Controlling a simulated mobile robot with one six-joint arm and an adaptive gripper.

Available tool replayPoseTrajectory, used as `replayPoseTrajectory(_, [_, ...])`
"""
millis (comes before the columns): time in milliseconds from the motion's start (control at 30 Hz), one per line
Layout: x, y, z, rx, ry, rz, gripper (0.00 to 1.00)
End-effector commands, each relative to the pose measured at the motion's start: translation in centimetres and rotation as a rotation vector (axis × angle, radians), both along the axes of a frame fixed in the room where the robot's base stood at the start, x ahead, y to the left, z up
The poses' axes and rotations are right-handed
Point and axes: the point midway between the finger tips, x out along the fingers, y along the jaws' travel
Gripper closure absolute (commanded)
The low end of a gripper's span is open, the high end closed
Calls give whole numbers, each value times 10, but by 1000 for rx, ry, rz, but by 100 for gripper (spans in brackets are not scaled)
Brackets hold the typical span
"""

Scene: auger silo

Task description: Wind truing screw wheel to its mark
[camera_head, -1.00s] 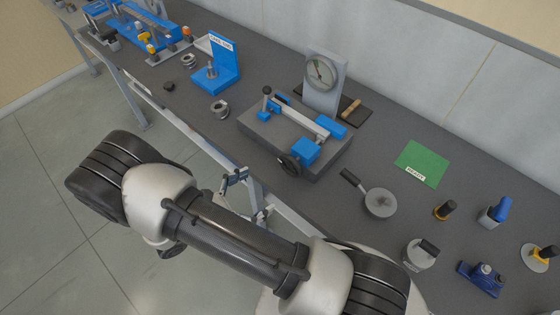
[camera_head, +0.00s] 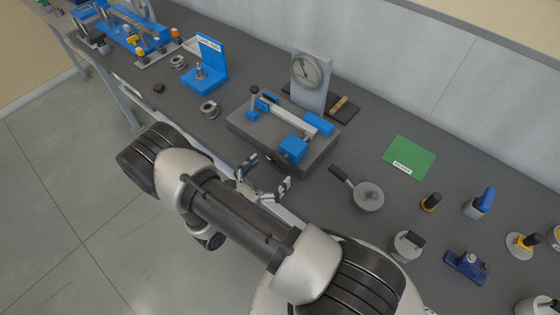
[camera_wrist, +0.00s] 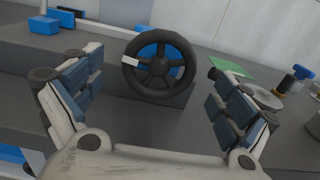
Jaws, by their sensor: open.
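The truing screw wheel is a black spoked handwheel (camera_wrist: 159,66) with a small white tag on its left rim, upright in the wrist view. In the head view the wheel (camera_head: 277,163) is partly hidden by my gripper. It sits on the front of a grey fixture block (camera_head: 238,125) with blue clamps. A dial gauge (camera_head: 307,69) stands behind the fixture; its reading is too small to tell. My gripper (camera_head: 266,173) is open and empty in front of the wheel. In the wrist view the fingers (camera_wrist: 152,100) stand wide on either side, apart from the wheel.
A green card (camera_head: 410,157) and a round pan-like tool (camera_head: 368,195) lie right of the fixture. Several small tools stand farther right. A metal ring (camera_head: 209,109) and a blue stand (camera_head: 213,65) are to the left. The bench front edge runs under my gripper.

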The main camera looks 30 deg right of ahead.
Motion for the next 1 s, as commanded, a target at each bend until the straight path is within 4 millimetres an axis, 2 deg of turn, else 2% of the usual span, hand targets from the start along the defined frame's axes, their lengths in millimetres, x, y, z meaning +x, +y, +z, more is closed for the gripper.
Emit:
replayPoseTrajectory(100, [6, -21, 0, 1, 0, -5, 4])
replayPoseTrajectory(300, [14, -40, 0, 0, -1, -1, 4])
replayPoseTrajectory(667, [16, -44, 0, 0, -1, 1, 4])
replayPoseTrajectory(1000, [16, -44, 0, 0, -1, 1, 27])
